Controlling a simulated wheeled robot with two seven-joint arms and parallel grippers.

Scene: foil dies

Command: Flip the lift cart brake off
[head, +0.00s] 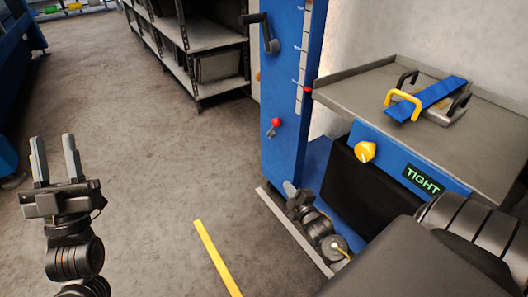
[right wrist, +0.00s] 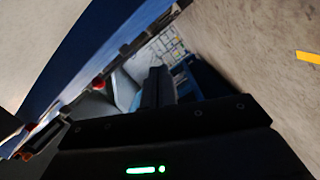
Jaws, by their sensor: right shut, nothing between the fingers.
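The lift cart has a blue column (head: 285,85) and a grey top tray (head: 345,92). A short lever with a red ball knob (head: 276,122) sticks out low on the column; no label shows whether it is the brake. A red knob (right wrist: 98,84) also shows in the right wrist view, left of the fingers. My right gripper (head: 290,188) is low beside the column's foot, below the red-knobbed lever and apart from it. Its fingers (right wrist: 158,85) are together and empty. My left gripper (head: 56,158) is open and empty over the floor at the left.
A yellow knob (head: 365,151) and a "TIGHT" display (head: 422,180) are on the cart's front. A black crank (head: 262,30) is higher on the column. Shelving (head: 205,75) stands behind. Floor between is clear, with yellow tape (head: 217,258).

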